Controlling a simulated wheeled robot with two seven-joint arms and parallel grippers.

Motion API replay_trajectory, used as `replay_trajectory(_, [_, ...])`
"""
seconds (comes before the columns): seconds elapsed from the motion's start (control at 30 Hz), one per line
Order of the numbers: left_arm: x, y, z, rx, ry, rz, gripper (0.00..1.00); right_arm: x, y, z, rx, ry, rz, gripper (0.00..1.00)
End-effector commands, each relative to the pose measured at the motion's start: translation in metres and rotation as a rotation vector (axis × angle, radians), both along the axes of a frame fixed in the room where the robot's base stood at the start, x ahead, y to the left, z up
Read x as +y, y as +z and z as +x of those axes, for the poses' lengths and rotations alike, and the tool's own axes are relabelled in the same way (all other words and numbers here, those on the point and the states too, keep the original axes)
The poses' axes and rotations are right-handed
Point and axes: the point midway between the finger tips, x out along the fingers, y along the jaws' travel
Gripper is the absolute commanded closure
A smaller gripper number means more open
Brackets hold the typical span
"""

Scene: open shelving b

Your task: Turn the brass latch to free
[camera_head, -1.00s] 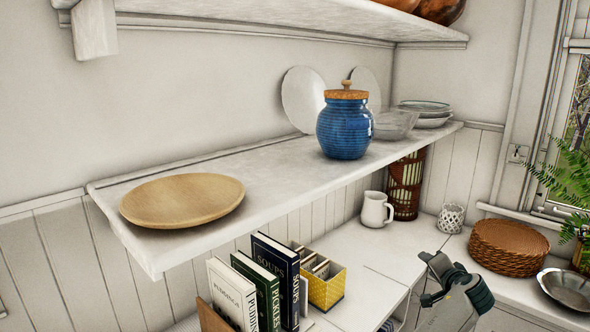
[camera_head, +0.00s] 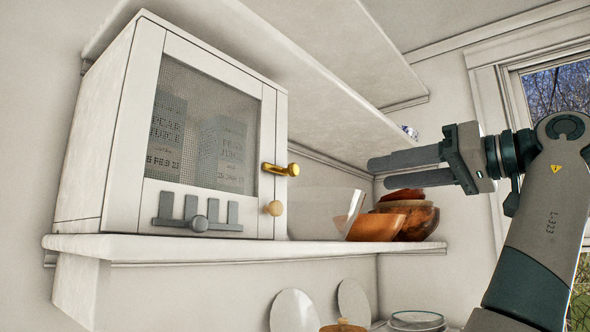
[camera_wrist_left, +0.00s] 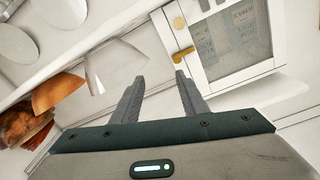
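The brass latch (camera_head: 280,169) lies roughly level across the right edge of a white cabinet's (camera_head: 272,105) mesh door. It also shows in the left wrist view (camera_wrist_left: 183,52), past the fingertips. The door looks shut. My left gripper (camera_head: 380,173) is to the right of the latch, apart from it, with its fingers pointing left. In the left wrist view its two fingers (camera_wrist_left: 160,77) are spread with nothing between them. My right gripper is not in view.
The cabinet stands on a white shelf (camera_head: 200,249), with another shelf (camera_head: 330,55) above. A round knob (camera_head: 273,208) sits below the latch and a grey hook rail (camera_head: 197,222) left of it. A clear bowl (camera_head: 315,210) and wooden bowls (camera_head: 400,222) stand to the right.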

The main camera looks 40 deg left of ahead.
Motion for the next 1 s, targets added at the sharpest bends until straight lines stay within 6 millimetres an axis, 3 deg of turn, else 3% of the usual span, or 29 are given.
replay_trajectory(0.03, [-0.002,0.013,-0.015,-0.025,0.016,-0.008,0.60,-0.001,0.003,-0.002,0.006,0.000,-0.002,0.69])
replay_trajectory(0.1, [-0.004,0.022,-0.027,-0.048,0.033,-0.019,0.60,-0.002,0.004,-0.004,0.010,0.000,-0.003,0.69])
replay_trajectory(0.2, [-0.006,0.027,-0.036,-0.063,0.045,-0.025,0.60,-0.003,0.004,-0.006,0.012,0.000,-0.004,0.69])
replay_trajectory(0.67, [-0.002,0.027,-0.036,-0.064,0.045,-0.025,0.60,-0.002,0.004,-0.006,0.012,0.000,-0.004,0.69])
replay_trajectory(1.0, [0.031,0.028,-0.033,-0.065,0.045,-0.027,0.60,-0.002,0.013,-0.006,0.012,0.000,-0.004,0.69])
